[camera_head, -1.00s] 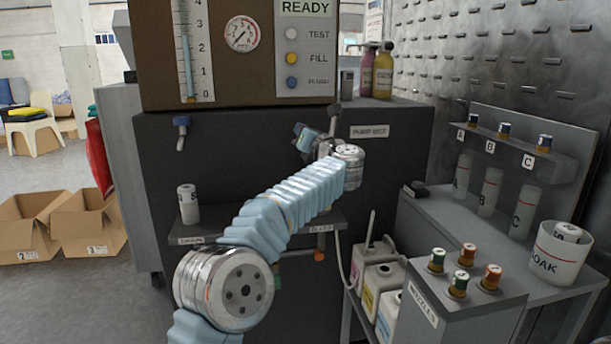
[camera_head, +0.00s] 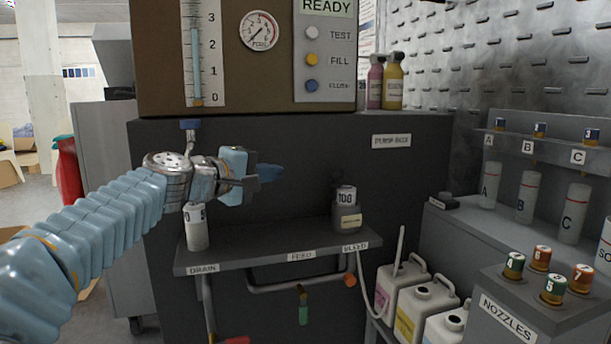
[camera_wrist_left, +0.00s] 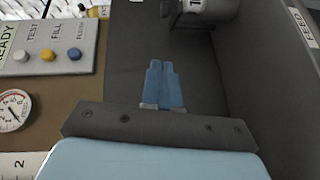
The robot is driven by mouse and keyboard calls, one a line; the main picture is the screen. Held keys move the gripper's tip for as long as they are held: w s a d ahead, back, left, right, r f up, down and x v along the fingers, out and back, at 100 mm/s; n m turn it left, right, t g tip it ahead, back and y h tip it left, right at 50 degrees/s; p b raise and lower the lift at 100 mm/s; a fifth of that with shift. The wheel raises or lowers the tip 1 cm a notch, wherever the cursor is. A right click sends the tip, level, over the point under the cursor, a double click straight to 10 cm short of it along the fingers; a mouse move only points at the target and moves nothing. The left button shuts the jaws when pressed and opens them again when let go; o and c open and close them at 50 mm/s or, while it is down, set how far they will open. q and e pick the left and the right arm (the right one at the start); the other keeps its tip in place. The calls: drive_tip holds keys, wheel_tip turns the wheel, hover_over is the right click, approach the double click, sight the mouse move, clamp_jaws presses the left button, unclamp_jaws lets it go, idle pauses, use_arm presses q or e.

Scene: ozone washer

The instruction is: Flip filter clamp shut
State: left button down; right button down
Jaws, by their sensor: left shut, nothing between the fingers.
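My left gripper (camera_head: 270,173) is in front of the dark machine front, left of and a little above a small canister (camera_head: 347,220) on the shelf. Its blue fingers are together and empty, also in the left wrist view (camera_wrist_left: 163,82). The canister has a white band marked like "10G" and dark parts on top; a grey cylinder (camera_wrist_left: 210,8) shows at the top edge of the wrist view with a dark piece beside it. I cannot make out the filter clamp or whether it is open. The gripper is apart from the canister. My right gripper is not in view.
The shelf (camera_head: 270,258) carries a white cylinder (camera_head: 197,232) at its left. Above is the brown panel with gauge (camera_head: 258,31) and buttons. Several jugs (camera_head: 408,290) stand lower right, beside the nozzle box (camera_head: 520,310). The space right of the gripper is clear.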

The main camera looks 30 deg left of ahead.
use_arm(q)
drive_tip(key=p, duration=0.1)
approach(336, 175)
drive_tip(key=w+a, duration=0.4)
drive_tip(key=a, duration=0.1)
drive_tip(key=shift+w+d+f, duration=0.1)
drive_tip(key=shift+w+d, duration=1.4)
drive_tip(key=shift+d, duration=0.3)
drive_tip(key=d, duration=0.2)
drive_tip(key=w+d, duration=0.1)
drive_tip(key=d, duration=0.1)
drive_tip(key=shift+p, duration=0.4)
